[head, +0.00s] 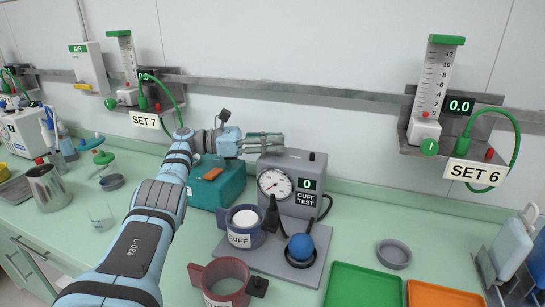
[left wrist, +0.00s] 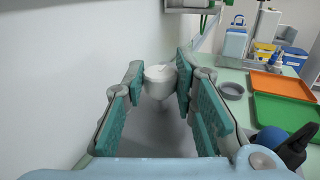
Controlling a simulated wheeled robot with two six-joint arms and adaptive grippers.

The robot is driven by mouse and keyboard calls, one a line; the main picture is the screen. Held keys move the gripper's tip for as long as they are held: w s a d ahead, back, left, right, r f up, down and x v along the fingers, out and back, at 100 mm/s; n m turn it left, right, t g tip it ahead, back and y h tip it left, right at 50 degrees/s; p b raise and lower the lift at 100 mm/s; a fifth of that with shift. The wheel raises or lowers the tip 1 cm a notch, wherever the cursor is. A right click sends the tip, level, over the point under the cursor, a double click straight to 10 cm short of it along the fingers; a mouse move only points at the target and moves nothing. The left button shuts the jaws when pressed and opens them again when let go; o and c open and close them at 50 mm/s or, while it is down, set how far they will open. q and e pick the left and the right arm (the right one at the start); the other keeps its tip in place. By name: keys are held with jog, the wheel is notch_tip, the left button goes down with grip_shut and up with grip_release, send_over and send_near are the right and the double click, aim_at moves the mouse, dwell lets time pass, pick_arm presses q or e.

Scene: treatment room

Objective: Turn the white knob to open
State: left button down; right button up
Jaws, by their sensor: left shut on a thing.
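My left gripper (head: 278,142) reaches in from the left, above the back left of the grey CUFF TEST box (head: 295,170). In the left wrist view its two teal-padded fingers are shut on a round white knob (left wrist: 160,75) at their tips. The knob has a thin raised mark on its top. In the head view the fingers hide the knob. The box has a round dial and a display reading 0. My right gripper is not in view.
A blue bulb (head: 302,247) and a cuff mug (head: 243,229) stand in front of the box. A teal case (head: 222,187) is under my left wrist. SET 6's bracket (head: 409,145) is on the wall at right. Green (head: 362,285) and orange trays (head: 440,293) lie front right.

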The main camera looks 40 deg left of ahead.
pick_arm(q)
jog(key=shift+f+b, duration=0.15)
jog(key=shift+b, duration=0.15)
jog(key=c, duration=1.3)
grip_release()
jog(key=shift+w, duration=0.1)
jog(key=shift+c, duration=0.2)
